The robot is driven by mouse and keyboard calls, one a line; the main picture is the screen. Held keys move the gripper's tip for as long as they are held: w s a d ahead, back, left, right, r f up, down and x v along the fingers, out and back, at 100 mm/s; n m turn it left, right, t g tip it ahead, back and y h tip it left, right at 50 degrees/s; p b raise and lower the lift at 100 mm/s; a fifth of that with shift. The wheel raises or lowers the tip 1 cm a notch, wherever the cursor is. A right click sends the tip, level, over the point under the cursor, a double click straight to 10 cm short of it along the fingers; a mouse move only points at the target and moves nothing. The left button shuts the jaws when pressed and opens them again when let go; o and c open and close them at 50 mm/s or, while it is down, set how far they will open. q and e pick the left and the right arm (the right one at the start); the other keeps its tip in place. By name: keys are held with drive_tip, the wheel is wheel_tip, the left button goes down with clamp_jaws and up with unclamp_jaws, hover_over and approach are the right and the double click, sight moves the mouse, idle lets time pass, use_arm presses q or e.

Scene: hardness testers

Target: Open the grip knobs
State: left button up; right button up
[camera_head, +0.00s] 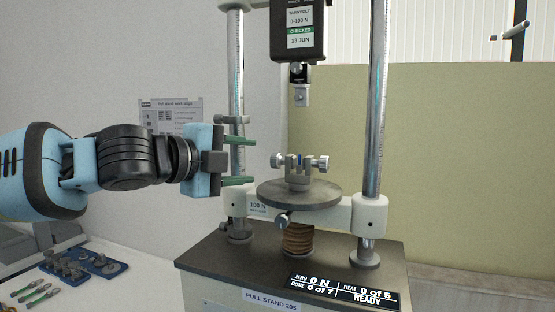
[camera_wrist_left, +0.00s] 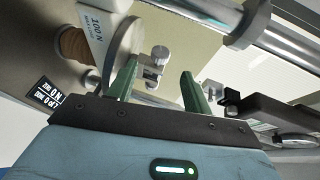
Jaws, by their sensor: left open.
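The lower grip (camera_head: 300,168) stands on a round grey plate (camera_head: 300,195) of the pull stand, with a silver knob on each side: a left knob (camera_head: 277,161) and a right knob (camera_head: 323,163). My left gripper (camera_head: 246,161) is open and empty, its green fingers one above the other, pointing right toward the left knob but apart from it. In the left wrist view a knob (camera_wrist_left: 160,54) shows beyond and between the open fingers (camera_wrist_left: 158,74). An upper grip (camera_head: 301,92) hangs below the force gauge (camera_head: 298,28). My right gripper is not in view.
Two upright chrome columns, left (camera_head: 236,80) and right (camera_head: 376,100), flank the grips; the left one is close behind my left fingers. A display (camera_head: 345,292) reads READY. A blue tray (camera_head: 85,264) with metal parts and green-handled tools lie at the lower left.

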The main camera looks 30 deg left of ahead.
use_arm(q)
drive_tip(key=b+x, duration=0.2)
drive_tip(key=x, duration=0.4)
drive_tip(key=shift+d+f, duration=0.1)
drive_tip(key=shift+w+d, duration=0.1)
drive_tip(key=shift+w, duration=0.45)
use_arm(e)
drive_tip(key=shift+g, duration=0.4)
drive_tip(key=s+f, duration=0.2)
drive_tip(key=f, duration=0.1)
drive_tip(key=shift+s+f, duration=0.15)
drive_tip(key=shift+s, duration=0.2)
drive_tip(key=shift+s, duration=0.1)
